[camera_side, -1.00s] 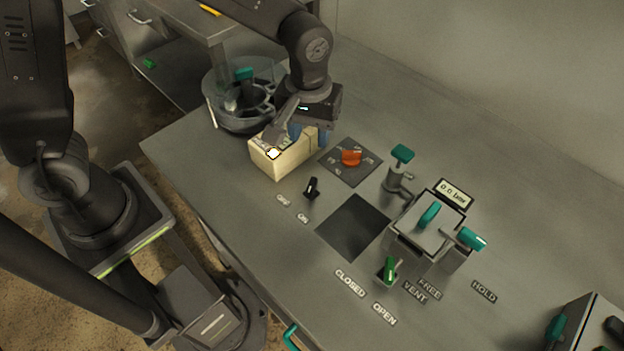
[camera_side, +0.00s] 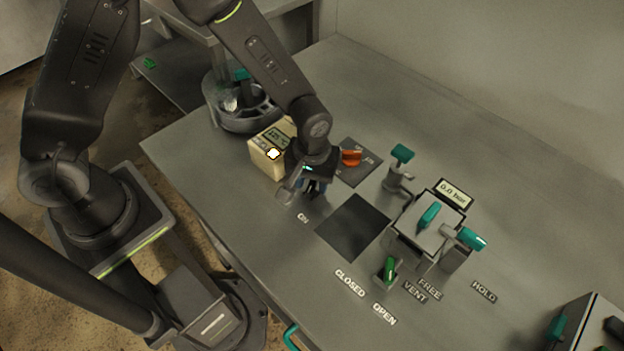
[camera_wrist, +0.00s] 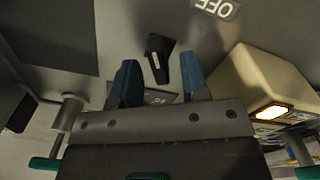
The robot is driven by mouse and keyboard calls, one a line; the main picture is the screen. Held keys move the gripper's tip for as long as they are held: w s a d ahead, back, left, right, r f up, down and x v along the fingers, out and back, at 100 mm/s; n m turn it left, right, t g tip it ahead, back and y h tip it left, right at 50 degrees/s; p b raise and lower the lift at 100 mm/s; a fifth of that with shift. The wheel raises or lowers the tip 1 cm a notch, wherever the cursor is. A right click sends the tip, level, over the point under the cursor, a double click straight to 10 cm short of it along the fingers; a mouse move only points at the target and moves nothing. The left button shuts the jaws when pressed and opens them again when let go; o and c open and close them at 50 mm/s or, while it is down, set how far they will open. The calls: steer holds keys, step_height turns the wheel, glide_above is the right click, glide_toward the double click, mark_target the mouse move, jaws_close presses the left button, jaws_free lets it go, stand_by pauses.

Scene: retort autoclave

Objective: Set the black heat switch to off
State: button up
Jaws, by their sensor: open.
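The black heat switch (camera_wrist: 160,46), a small knob with a white mark, shows in the wrist view just beyond and between my blue fingertips. A gap is visible between each fingertip and the switch. The OFF label (camera_wrist: 215,8) lies up and right of it in that view. My gripper (camera_wrist: 160,82) is open and empty. I cannot tell which label the switch points to.
A cream box (camera_side: 265,163) with a display and lit button stands close beside my gripper. An orange knob (camera_side: 350,157) is behind it. A dark square plate (camera_side: 353,227) lies to the right. A valve block with teal handles (camera_side: 430,230) and a green lever (camera_side: 390,270) stand further right.

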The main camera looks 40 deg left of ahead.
steer(key=shift+f, duration=0.2)
jaws_close()
stand_by(0.3)
steer(key=m, duration=0.5)
steer(key=shift+d+m, duration=0.1)
steer(key=shift+m, duration=0.3)
steer(key=m, duration=0.5)
steer(key=shift+d, duration=0.1)
steer(key=shift+m, duration=0.3)
jaws_free()
stand_by(0.4)
